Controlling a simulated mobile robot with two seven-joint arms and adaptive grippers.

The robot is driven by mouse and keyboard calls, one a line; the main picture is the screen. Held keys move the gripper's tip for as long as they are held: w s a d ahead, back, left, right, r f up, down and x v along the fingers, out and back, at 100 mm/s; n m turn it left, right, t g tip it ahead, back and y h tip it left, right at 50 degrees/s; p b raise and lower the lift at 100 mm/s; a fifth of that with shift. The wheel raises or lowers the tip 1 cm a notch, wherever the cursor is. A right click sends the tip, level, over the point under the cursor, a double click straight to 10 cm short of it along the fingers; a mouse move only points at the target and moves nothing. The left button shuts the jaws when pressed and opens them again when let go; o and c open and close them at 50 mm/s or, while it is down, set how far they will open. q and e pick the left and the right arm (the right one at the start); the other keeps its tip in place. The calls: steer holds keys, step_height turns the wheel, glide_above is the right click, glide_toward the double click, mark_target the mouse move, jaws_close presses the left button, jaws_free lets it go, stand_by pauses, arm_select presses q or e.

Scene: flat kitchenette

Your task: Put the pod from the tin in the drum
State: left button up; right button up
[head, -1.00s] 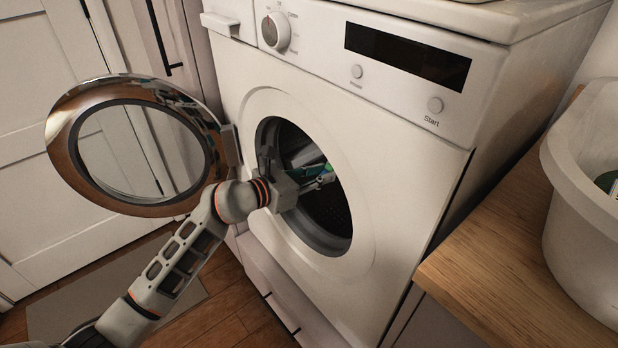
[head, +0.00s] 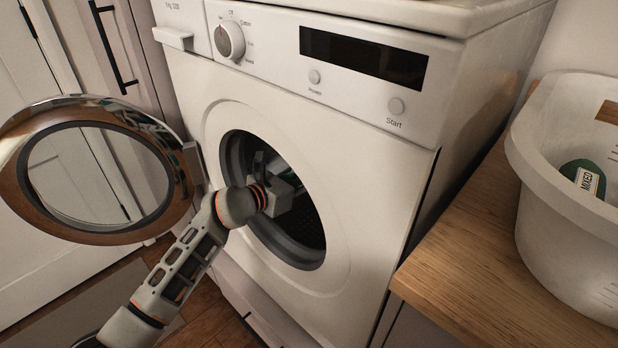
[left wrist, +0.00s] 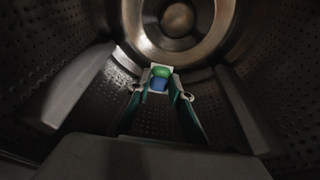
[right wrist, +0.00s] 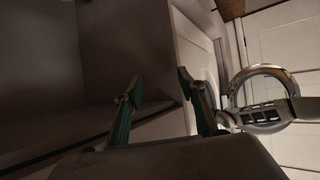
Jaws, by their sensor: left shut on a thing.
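The pod (left wrist: 159,78), blue and green with a white edge, is between the fingertips of my left gripper (left wrist: 160,88) in the left wrist view. That gripper is shut on it, inside the perforated metal drum (left wrist: 70,85). In the head view my left gripper reaches through the round opening of the drum (head: 302,238); the pod is hidden there. My right gripper (right wrist: 158,77) is open and empty in the right wrist view, away from the drum. I cannot identify a tin in any view.
The round washer door (head: 100,232) stands open at the left. The white washing machine (head: 375,165) has a dial and a Start button. A wooden counter (head: 455,270) at right holds a white tub (head: 555,215) with a green item labelled MIXED (head: 582,178).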

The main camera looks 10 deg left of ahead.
arm_select(q)
steer(key=o, duration=0.8)
